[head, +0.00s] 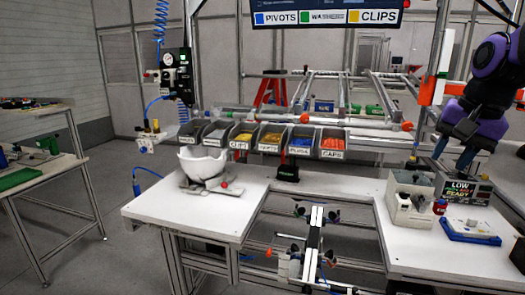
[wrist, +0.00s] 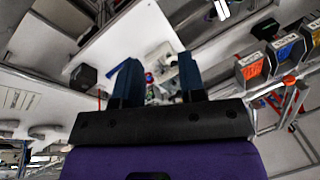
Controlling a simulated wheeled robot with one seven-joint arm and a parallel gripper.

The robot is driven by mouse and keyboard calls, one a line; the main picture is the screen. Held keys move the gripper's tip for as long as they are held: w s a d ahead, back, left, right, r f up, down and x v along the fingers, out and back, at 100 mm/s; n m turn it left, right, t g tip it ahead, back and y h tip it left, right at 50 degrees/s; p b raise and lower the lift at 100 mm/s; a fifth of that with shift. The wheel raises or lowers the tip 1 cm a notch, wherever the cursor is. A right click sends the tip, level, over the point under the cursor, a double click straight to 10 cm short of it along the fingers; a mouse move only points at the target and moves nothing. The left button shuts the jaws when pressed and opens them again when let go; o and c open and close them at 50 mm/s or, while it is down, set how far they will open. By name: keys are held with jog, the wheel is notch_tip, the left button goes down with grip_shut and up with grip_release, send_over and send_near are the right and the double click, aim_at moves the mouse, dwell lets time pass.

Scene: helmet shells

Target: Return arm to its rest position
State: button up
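My gripper (head: 452,160) hangs at the right in the head view, above the right part of the workbench. Its two blue fingers point down and stand apart. In the wrist view my gripper (wrist: 158,78) shows the same wide gap with nothing held between the fingers. My arm is purple and black and is folded at the upper right of the head view. A white helmet shell (head: 203,162) sits on a holder on the left part of the workbench (head: 165,210), well away from my gripper.
A grey machine (head: 410,195), a box marked LOW (head: 462,189) and a blue-edged tray (head: 468,225) stand on the bench below my gripper. A row of labelled bins (head: 270,139) lines the bench's back. A side table (head: 40,165) stands at the left, with open floor between.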

jog(key=s+a+f+n+t, duration=0.1)
jog(key=s+a+n, duration=0.1)
jog(key=s, duration=0.6)
jog(key=s+a+f+n+t+h, duration=0.1)
jog(key=s+a+n, duration=0.2)
jog(key=s+n, duration=0.2)
jog(key=s, duration=0.3)
jog(key=shift+a+n, duration=0.25)
jog(key=shift+n, duration=0.05)
jog(key=shift+d, duration=0.1)
dwell(0.5)
